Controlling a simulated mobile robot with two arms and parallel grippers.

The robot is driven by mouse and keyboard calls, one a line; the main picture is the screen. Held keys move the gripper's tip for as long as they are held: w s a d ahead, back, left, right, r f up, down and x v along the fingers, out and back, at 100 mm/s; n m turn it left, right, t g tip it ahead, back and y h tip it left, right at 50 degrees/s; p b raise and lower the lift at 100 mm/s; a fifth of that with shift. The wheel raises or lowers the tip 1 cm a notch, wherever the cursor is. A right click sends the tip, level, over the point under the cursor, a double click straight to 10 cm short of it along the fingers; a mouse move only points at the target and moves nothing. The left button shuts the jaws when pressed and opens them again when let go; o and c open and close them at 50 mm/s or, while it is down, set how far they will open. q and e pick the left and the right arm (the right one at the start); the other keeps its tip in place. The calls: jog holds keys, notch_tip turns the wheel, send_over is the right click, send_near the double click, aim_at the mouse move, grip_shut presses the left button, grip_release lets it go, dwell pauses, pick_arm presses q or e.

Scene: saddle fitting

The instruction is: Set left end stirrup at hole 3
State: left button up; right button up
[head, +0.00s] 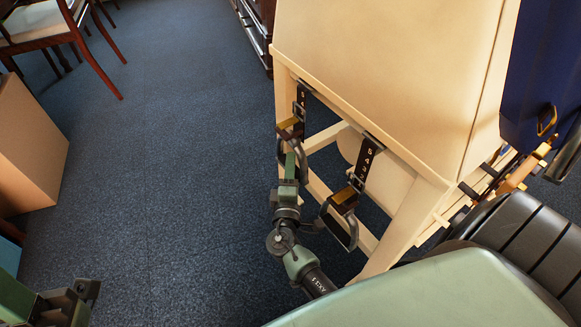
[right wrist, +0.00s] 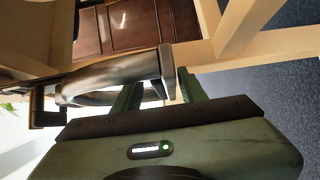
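Two grey metal stirrups hang on dark numbered straps from the pale padded stand in the head view. The farther, left stirrup (head: 301,154) hangs below its strap (head: 300,103); I cannot tell which hole is in use. The nearer stirrup (head: 340,224) hangs below a strap (head: 364,164) with pale numbers, 5, 4 and 3 among them. My right gripper (head: 290,160) is at the left stirrup. In the right wrist view a stirrup (right wrist: 115,74) crosses just beyond its spread fingers (right wrist: 163,92). My left gripper (head: 85,292) is low at the left, away from both stirrups; its opening is unclear.
The pale stand (head: 390,60) has wooden legs and rails close to my right arm. A dark blue object (head: 540,75) is at the far right. A cardboard box (head: 28,150) and a wooden chair (head: 45,30) stand at the left. The blue carpet (head: 170,150) between is clear.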

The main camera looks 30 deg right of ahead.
jog(key=p+v, duration=0.1)
jog(key=v, duration=0.7)
jog(key=shift+w, duration=0.1)
dwell(0.9)
